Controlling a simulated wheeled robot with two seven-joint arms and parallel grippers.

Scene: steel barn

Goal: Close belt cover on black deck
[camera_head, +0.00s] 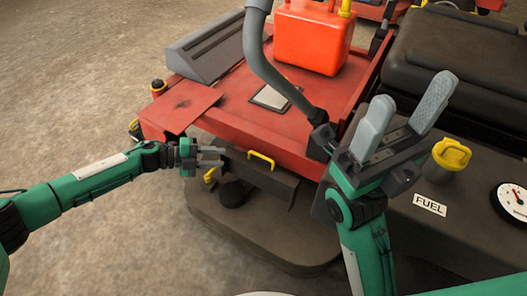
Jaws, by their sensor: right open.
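The belt cover (270,178) is a dark panel with a yellow handle (261,156) on its upper edge. It stands tilted up above the black deck (265,232), against the front of the red mower body. A dark round pulley (234,194) shows in the gap under it. My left gripper (222,156) is at the left end of the cover, left of the handle, with its fingers apart and nothing between them. Whether it touches the cover, I cannot tell. My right gripper (408,108) is open and empty, fingers pointing up, right of the cover above the fuel tank side.
A grey steering lever (262,55) rises between my grippers. A red fuel can (312,38) stands on the red mower body (270,122). A yellow fuel cap (451,154), a gauge (513,202) and a black seat (455,55) are at right. Bare floor (85,90) lies to the left.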

